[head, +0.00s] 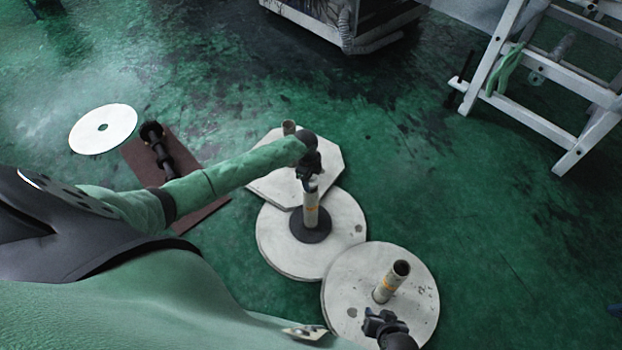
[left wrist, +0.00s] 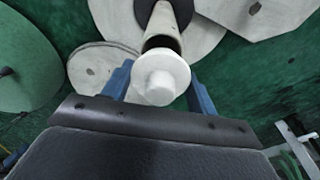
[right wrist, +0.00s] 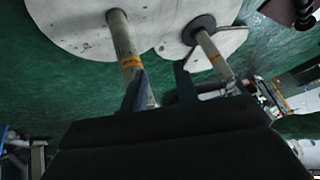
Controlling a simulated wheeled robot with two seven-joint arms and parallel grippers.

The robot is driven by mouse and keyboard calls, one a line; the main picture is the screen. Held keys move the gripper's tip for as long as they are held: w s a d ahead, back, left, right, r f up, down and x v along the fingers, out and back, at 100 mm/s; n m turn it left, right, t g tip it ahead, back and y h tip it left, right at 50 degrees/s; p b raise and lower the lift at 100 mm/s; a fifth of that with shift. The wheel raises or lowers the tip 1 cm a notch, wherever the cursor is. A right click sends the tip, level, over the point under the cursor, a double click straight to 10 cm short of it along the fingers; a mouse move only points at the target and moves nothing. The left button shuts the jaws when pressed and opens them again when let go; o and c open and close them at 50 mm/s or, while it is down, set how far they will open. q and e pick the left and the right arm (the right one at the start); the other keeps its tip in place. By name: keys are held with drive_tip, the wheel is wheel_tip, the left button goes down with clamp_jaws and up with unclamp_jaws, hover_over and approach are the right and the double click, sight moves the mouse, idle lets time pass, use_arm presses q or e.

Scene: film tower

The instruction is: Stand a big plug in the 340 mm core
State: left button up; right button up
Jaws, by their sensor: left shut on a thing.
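My left gripper (head: 310,180) is shut on a white stepped plug (left wrist: 160,78), just over the mouth of the middle upright core (head: 311,210). In the left wrist view the plug lines up with the core's open end (left wrist: 163,42). I cannot tell whether its lower end is inside. This core has an orange band and stands through a black ring on a white disc. A second banded core (head: 390,283) stands open-topped on the front disc. My right gripper (head: 382,322) is open beside it, its fingers apart in the right wrist view (right wrist: 160,85). No length marks are readable.
A shorter core (head: 289,128) stands on the octagonal white plate (head: 327,160) behind. A brown board (head: 133,151) with dark parts and a white disc (head: 88,143) lie left. A white stepladder (head: 545,85) stands at the back right. The green floor right of the discs is clear.

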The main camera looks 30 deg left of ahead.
use_arm(q)
drive_tip(key=shift+f+b, duration=0.5)
drive_tip(key=shift+f, duration=0.2)
use_arm(e)
drive_tip(key=f, duration=0.5)
drive_tip(key=shift+s+f, duration=0.1)
drive_tip(key=shift+s, duration=0.15)
use_arm(q)
drive_tip(key=shift+p, duration=0.65)
use_arm(e)
drive_tip(key=shift+r, duration=0.7)
use_arm(q)
drive_tip(key=shift+f+b, duration=0.55)
drive_tip(key=shift+f, duration=0.9)
use_arm(e)
drive_tip(key=shift+f, duration=0.55)
use_arm(q)
drive_tip(key=o, duration=1)
drive_tip(key=shift+o, duration=0.2)
